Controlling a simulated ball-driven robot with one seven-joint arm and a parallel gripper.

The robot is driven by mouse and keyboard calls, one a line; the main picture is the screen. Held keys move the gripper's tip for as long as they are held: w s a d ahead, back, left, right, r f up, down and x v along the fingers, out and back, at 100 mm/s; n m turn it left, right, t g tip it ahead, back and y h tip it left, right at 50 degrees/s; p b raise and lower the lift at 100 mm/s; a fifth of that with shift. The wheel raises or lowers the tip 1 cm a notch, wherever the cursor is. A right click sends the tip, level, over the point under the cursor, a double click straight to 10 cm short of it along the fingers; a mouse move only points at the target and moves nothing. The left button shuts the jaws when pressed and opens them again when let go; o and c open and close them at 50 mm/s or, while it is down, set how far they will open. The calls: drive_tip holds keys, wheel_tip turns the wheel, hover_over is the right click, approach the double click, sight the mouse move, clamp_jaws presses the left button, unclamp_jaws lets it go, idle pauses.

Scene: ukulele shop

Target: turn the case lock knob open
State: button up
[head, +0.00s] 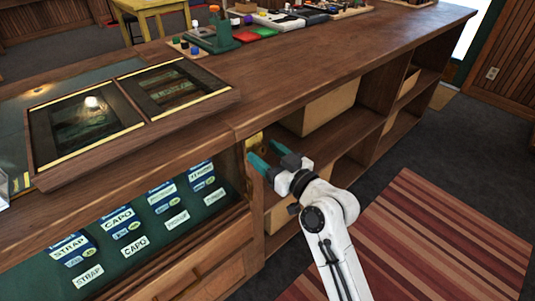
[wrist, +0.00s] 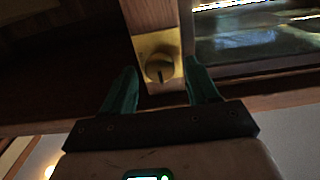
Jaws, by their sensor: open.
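The case lock knob (wrist: 159,67) is a dark round knob on a brass plate (wrist: 158,45), fixed to a wooden post of the counter. The brass plate also shows in the head view (head: 254,141), just beyond my fingers; the knob itself is hard to make out there. My gripper (head: 266,154) is open, with its teal fingers pointing at the post. In the wrist view my gripper (wrist: 160,80) has one finger on each side of the knob, with gaps showing between them. I cannot tell how deep the fingertips reach around it.
The glass display case (head: 150,225) with strap and capo packs lies left of the post. Open shelves with cardboard boxes (head: 325,108) lie to the right. A framed panel (head: 120,105) rests on the counter top. A striped rug (head: 430,240) covers open floor on the right.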

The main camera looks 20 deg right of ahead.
drive_tip(key=c, duration=1)
drive_tip(key=shift+m, duration=0.3)
drive_tip(key=m+p, duration=0.1)
drive_tip(key=m, duration=0.2)
drive_tip(key=shift+r+m+p, duration=0.1)
drive_tip(key=shift+m+p, duration=0.2)
drive_tip(key=shift+p, duration=0.1)
drive_tip(key=m+p, duration=0.2)
drive_tip(key=m, duration=0.2)
drive_tip(key=shift+d+m, duration=0.15)
drive_tip(key=shift+m, duration=0.15)
drive_tip(key=m+p, duration=0.3)
drive_tip(key=m, duration=0.2)
drive_tip(key=shift+f+m+p, duration=0.15)
drive_tip(key=shift+m+p, duration=0.3)
drive_tip(key=shift+m, duration=0.55)
drive_tip(key=shift+f+m+p, duration=0.1)
drive_tip(key=shift+m+p, duration=0.3)
drive_tip(key=shift+m, duration=0.6)
